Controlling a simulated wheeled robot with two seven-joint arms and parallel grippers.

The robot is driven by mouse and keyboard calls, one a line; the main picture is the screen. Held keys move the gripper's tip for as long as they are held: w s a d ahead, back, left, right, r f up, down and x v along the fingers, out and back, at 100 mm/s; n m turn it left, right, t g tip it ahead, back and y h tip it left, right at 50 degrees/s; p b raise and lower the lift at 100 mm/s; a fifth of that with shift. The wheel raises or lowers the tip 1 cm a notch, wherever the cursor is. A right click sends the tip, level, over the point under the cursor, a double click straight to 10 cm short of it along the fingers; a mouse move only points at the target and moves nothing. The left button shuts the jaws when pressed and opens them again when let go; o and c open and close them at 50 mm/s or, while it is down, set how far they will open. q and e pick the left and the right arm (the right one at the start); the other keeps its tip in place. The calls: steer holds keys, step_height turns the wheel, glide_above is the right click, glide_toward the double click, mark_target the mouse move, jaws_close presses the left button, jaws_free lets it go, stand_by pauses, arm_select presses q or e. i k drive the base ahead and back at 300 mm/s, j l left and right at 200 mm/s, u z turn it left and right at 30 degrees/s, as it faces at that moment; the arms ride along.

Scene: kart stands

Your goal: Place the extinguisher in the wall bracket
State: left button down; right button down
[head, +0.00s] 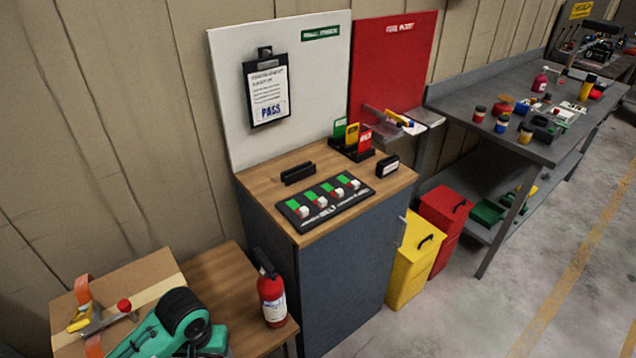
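The red fire extinguisher (271,300) has a black top and a pale label. It stands upright on the low wooden table (226,281) at the lower left, close to the cabinet's side. The red board (391,66) with a white sign stands right of the white board. A grey, partly see-through fixture (384,122) is at the board's lower part, with a yellow item beside it. I cannot tell clearly whether this fixture is the wall bracket. Neither of my grippers shows in the head view.
A cabinet (345,270) with a black tray (325,199) stands mid-view. Yellow (412,262) and red (444,220) bins are to its right, before a cluttered grey bench (455,108). A teal machine (160,325) and cardboard box (135,277) crowd the low table. Floor at right is clear.

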mark_target(383, 131)
steer(key=i+l+u, duration=0.1)
steer(key=l, duration=0.35)
steer(key=i+l, duration=0.25)
steer(key=l, duration=0.2)
steer(key=i+l+u, duration=0.15)
steer(key=l, duration=0.35)
steer(key=i+l+u, duration=0.1)
steer(key=l, duration=0.35)
steer(key=i+l, duration=0.2)
steer(key=l, duration=0.3)
steer(key=i+l+u, duration=0.15)
steer(key=l, duration=0.35)
steer(key=i+l+u, duration=0.1)
steer(key=l, duration=0.4)
steer(key=i+l, duration=0.1)
steer(key=l, duration=0.4)
steer(key=i+l, duration=0.1)
steer(key=l, duration=0.2)
steer(key=i+l+u, duration=0.1)
steer(key=l, duration=0.15)
steer(key=i+l, duration=0.1)
steer(key=l, duration=0.2)
steer(key=u, duration=0.05)
